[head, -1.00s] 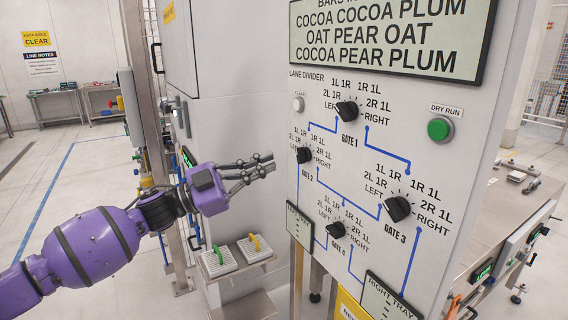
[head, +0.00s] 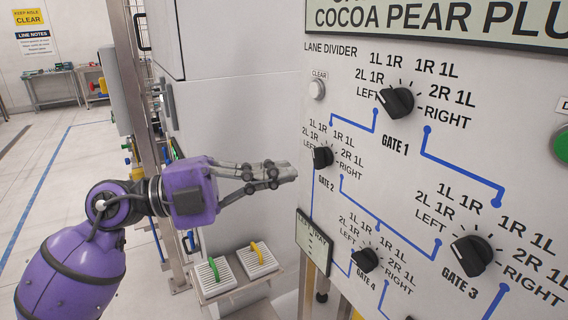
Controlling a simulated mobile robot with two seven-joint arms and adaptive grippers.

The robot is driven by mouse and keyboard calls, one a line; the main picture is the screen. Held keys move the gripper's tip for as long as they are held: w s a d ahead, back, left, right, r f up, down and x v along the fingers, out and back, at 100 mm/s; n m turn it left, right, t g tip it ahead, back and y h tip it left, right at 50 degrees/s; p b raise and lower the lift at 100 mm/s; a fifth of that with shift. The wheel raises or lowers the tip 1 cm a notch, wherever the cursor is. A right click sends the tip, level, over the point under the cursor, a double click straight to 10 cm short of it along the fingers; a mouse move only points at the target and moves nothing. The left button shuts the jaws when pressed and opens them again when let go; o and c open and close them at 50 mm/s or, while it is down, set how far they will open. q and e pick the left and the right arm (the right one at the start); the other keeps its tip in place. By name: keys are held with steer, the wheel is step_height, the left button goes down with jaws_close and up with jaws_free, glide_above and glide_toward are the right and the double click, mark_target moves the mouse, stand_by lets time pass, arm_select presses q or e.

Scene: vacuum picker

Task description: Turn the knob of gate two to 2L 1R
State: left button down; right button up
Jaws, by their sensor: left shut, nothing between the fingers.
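The gate 2 knob (head: 322,157) is a small black dial at the left of the white lane divider panel. Labels LEFT, 2L 1R, 1L 1R, 1R 1L, 2R 1L and RIGHT surround it. I cannot tell which label its pointer faces. My left gripper (head: 290,172) is shut and empty, its grey fingers pointing right. Its tips are just left of the knob and slightly lower in the picture, with a small gap between them. My right gripper is not in view.
The gate 1 knob (head: 396,102), gate 3 knob (head: 471,255) and gate 4 knob (head: 365,260) share the panel. A clear button (head: 317,89) sits above gate 2. A left tray sign (head: 313,243) hangs below. A shelf (head: 238,284) holds two pale blocks with coloured handles.

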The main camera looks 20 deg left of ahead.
mark_target(315, 161)
arm_select(q)
steer(key=p+x, duration=0.1)
steer(key=x, duration=0.7)
steer(key=shift+w+d+r, duration=0.1)
steer(key=shift+w+d, duration=0.1)
steer(key=shift+w, duration=0.25)
steer(key=shift+w+a+f, duration=0.35)
steer(key=shift+a, duration=0.2)
steer(key=shift+w+a+f, duration=0.35)
steer(key=shift+a, duration=0.2)
steer(key=shift+w+a+f, duration=0.1)
steer(key=shift+w+a, duration=0.25)
steer(key=shift+a, duration=0.2)
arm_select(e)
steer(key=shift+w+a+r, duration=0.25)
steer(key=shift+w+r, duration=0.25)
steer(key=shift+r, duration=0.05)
arm_select(q)
steer(key=shift+d, duration=0.1)
steer(key=shift+a, duration=0.25)
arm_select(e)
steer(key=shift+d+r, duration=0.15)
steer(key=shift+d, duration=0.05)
